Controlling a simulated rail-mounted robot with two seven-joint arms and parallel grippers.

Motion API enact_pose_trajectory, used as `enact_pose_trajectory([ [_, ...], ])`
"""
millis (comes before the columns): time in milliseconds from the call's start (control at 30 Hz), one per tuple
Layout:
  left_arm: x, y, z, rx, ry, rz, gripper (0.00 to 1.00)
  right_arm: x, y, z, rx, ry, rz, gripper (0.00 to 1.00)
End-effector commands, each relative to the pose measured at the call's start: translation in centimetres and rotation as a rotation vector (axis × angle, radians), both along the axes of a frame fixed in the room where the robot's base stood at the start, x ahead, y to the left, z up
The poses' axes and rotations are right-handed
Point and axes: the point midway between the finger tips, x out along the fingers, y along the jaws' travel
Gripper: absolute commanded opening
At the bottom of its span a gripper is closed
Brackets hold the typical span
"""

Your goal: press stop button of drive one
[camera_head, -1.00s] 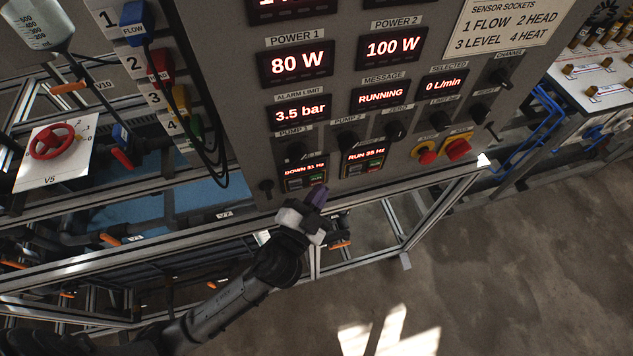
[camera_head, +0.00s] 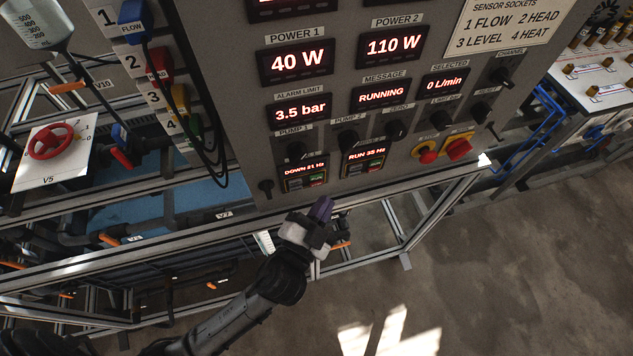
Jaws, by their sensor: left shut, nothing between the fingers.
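The drive one unit (camera_head: 304,176) is on the lower left of the grey panel, under the PUMP 1 label, and its display reads "DOWN 21 Hz". A green key shows on its lower right; its stop button is too small to tell clearly. The drive two unit (camera_head: 364,162) to its right reads "RUN 35 Hz". My left gripper (camera_head: 323,205) is shut and empty, with purple fingertips. It is just below the panel's lower edge, below and right of drive one, apart from both drives. My right gripper is not in view.
POWER 1 display (camera_head: 295,62) reads 40 W, POWER 2 display (camera_head: 393,46) 110 W and the message display (camera_head: 380,94) RUNNING. A red button (camera_head: 427,156) and a red switch (camera_head: 458,147) are at right. A metal rail runs below the panel.

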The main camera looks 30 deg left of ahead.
Motion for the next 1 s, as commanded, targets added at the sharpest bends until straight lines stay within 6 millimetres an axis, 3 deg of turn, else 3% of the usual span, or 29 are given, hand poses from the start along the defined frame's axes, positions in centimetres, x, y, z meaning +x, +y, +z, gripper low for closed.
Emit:
enact_pose_trajectory([
  [400, -2.3, -2.3, 0.0, -0.002, 0.0, 0.0, 0.0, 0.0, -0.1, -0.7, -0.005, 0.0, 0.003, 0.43],
  [1000, -2.5, -2.4, 0.0, -0.001, 0.0, 0.0, 0.0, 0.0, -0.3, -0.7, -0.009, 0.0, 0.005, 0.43],
])
